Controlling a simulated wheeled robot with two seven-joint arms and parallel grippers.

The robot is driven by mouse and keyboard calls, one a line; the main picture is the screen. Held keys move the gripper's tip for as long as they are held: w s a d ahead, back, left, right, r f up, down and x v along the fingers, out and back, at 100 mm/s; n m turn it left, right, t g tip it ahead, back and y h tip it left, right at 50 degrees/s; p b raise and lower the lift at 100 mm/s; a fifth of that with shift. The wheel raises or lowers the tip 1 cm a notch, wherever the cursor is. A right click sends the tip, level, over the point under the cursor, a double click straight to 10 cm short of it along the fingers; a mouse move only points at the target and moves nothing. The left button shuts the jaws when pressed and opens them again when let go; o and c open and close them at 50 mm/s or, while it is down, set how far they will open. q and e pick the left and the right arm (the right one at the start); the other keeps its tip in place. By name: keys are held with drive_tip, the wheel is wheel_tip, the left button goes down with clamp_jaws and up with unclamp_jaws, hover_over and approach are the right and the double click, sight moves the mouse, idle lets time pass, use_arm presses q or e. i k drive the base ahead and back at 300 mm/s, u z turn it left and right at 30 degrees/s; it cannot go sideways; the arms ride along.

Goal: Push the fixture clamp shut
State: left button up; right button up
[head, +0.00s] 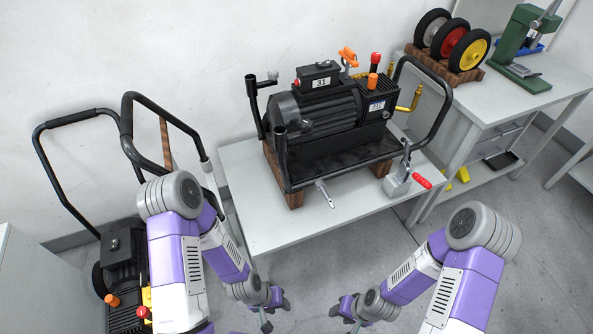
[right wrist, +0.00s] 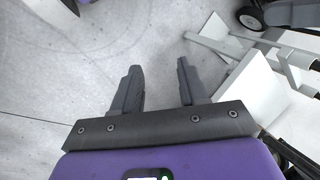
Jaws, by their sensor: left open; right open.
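The fixture clamp (head: 398,183) is a small grey metal toggle clamp at the right front edge of the table, beside the machine's frame. Its red handle (head: 421,180) sticks out to the right and tilts downward over the table edge. A thin metal part rises from it near the frame. My right gripper (head: 342,314) is open and empty, low in front of the table, well apart from the clamp. In the right wrist view its two fingers (right wrist: 160,78) are spread with only floor between them. My left gripper (head: 276,314) is open and empty, also low in front of the table.
A black pressure washer unit (head: 330,125) in a tubular frame rests on wooden blocks on the white table (head: 262,222). Another washer (head: 122,260) stands at left. A workbench (head: 495,100) with wheels (head: 452,45) is at right.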

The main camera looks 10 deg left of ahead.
sight(427, 184)
drive_tip(key=k, duration=0.5)
drive_tip(key=z, duration=1.15)
drive_tip(key=i, duration=1.05)
drive_tip(key=u, duration=1.35)
drive_tip(key=i, duration=0.5)
drive_tip(key=u, duration=0.05)
